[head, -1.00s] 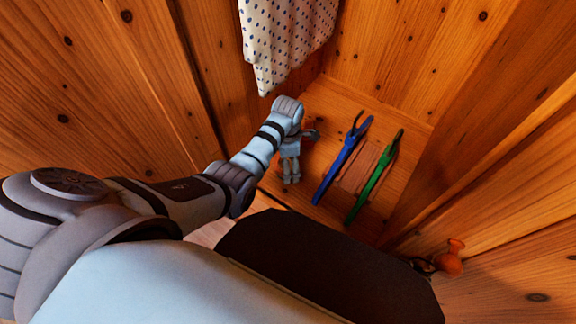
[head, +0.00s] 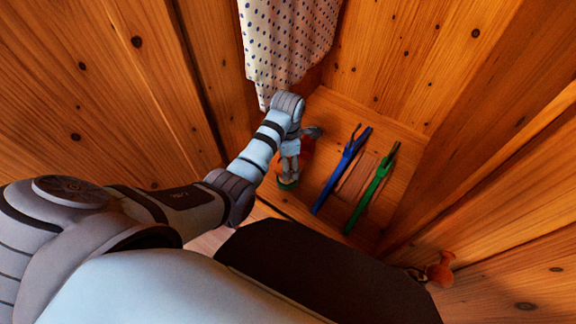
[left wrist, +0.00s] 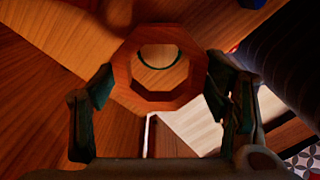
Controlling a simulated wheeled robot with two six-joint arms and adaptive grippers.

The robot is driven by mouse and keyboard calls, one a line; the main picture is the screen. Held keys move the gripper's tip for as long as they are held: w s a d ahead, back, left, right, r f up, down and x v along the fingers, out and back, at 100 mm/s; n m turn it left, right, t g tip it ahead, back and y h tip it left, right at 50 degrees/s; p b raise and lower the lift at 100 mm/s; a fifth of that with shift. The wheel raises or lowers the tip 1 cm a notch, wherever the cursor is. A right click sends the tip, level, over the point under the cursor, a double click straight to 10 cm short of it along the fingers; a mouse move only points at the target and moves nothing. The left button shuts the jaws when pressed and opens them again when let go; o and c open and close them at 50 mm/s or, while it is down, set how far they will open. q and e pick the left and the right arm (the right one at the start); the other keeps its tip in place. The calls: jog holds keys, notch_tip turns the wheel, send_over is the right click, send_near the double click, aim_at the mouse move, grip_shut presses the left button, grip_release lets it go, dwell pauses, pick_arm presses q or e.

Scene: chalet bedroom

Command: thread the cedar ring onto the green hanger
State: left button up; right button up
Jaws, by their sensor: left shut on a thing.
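The cedar ring (left wrist: 120,70), an eight-sided reddish wooden ring, is held between the two fingers of my left gripper (left wrist: 158,92) in the left wrist view. My left gripper is shut on it, and a dark green arc shows through its hole. In the head view my left gripper (head: 288,172) is over the left part of a wooden surface, and my wrist mostly hides the ring. The green hanger (head: 372,190) lies slanted to the right of the gripper, clearly apart from it. A blue hanger (head: 342,170) lies between them. My right gripper is not in view.
A pinkish-brown slatted piece (head: 357,177) lies between the two hangers. A dotted cloth (head: 287,45) hangs just above my left wrist. Wooden walls close in the surface at the back and right. An orange knob (head: 440,270) is at the lower right.

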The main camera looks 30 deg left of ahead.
pick_arm(q)
notch_tip(320, 180, up, 14)
jog(key=p, duration=0.3)
jog(key=shift+f+p, duration=0.2)
jog(key=shift+p, duration=0.15)
dwell(0.6)
